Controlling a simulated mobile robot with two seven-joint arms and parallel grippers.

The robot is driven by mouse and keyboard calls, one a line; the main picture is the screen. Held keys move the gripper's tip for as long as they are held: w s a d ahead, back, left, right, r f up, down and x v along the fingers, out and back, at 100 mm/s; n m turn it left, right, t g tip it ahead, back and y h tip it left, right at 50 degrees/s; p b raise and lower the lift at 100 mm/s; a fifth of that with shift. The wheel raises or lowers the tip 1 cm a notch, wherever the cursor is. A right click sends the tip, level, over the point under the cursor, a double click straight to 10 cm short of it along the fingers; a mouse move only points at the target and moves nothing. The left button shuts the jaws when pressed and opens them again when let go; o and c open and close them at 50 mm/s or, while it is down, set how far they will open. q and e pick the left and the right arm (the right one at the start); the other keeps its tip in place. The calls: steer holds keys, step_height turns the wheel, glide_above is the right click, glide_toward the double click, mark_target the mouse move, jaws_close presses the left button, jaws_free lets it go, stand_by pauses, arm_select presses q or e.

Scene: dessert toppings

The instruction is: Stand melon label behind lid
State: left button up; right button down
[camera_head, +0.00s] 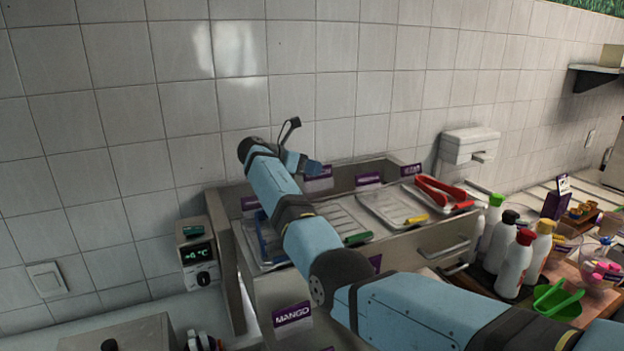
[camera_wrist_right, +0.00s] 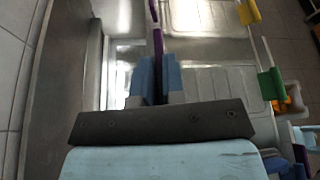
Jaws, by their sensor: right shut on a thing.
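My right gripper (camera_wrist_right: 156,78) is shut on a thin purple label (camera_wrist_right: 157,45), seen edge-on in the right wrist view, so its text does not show. In the head view my right gripper (camera_head: 304,164) is over the back of the topping counter, near a purple label (camera_head: 318,184); I cannot tell there if this is the held one. Clear lids cover the pans. One lid (camera_wrist_right: 213,95) with a green handle (camera_wrist_right: 270,84) lies right of the gripper in the wrist view; the green handle also shows in the head view (camera_head: 358,238). My left gripper is not in view.
Other purple labels stand along the counter's back (camera_head: 368,179) and (camera_head: 411,169). A MANGO label (camera_head: 292,314) is on the front. Bottles (camera_head: 515,265) stand at right. A tiled wall (camera_head: 300,95) rises close behind.

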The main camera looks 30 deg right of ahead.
mark_target(312, 184)
steer(key=shift+f, duration=1.85)
steer(key=shift+p, duration=0.4)
steer(key=shift+f, duration=0.15)
steer(key=shift+f, duration=0.25)
steer(key=c, duration=1.2)
jaws_free()
steer(key=shift+f, duration=0.1)
